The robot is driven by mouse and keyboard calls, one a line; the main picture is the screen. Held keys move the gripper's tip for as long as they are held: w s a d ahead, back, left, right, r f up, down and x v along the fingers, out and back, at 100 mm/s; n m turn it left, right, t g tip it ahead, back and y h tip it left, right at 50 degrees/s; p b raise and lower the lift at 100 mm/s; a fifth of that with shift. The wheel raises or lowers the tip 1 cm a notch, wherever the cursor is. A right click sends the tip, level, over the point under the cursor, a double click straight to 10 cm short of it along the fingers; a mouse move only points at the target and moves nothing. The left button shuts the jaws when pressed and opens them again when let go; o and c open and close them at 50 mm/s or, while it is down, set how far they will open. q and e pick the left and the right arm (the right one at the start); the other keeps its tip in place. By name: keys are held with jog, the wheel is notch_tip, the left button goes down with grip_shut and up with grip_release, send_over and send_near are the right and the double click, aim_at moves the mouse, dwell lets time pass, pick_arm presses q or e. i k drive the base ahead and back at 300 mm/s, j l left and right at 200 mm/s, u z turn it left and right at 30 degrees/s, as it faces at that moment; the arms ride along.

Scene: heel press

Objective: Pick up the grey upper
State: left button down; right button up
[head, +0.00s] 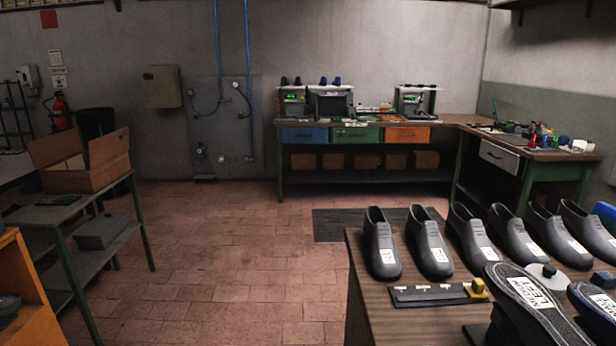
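Several dark grey shoe uppers stand in a row on the wooden table (362,305) at the lower right. The leftmost upper (381,248) and the one beside it (428,246) are upright, with toes towards me and a white label on each. A third upper (471,240) and more like it (520,240) continue to the right, the last ones close together. I cannot tell which of them the task means. Neither of my grippers is in view.
A dark strip with a yellow block (478,288) lies before the uppers. Labelled dark shoe shapes (524,298) are nearer, cut by the frame. A shelf with an open cardboard box (85,165) stands left. Workbenches (365,123) line the back. The tiled floor (220,260) between is clear.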

aim_at(540, 320)
jog(key=z, duration=1.3)
